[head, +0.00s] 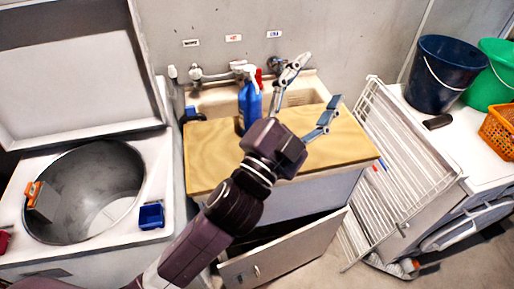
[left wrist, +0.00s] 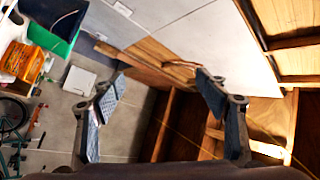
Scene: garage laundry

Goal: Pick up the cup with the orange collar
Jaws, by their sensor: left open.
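I cannot make out for certain a cup with an orange collar. A small grey thing with an orange band (head: 38,202) sits at the left rim of the open drum in the head view. A small white and orange item (head: 409,265) lies low by the washer at the right. My left gripper (head: 320,80) is open above the wooden board, to the right of a blue spray bottle (head: 249,104). In the left wrist view its two fingers (left wrist: 160,82) are apart with nothing between them. My right gripper is not in view.
A wooden board (head: 350,145) covers part of the sink, with an open cabinet door (head: 285,250) below. A white drying rack (head: 395,150) leans at the right. A dark bucket (head: 436,72), green bucket (head: 497,72) and orange basket (head: 499,132) stand beyond. A blue container (head: 151,216) is beside the drum.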

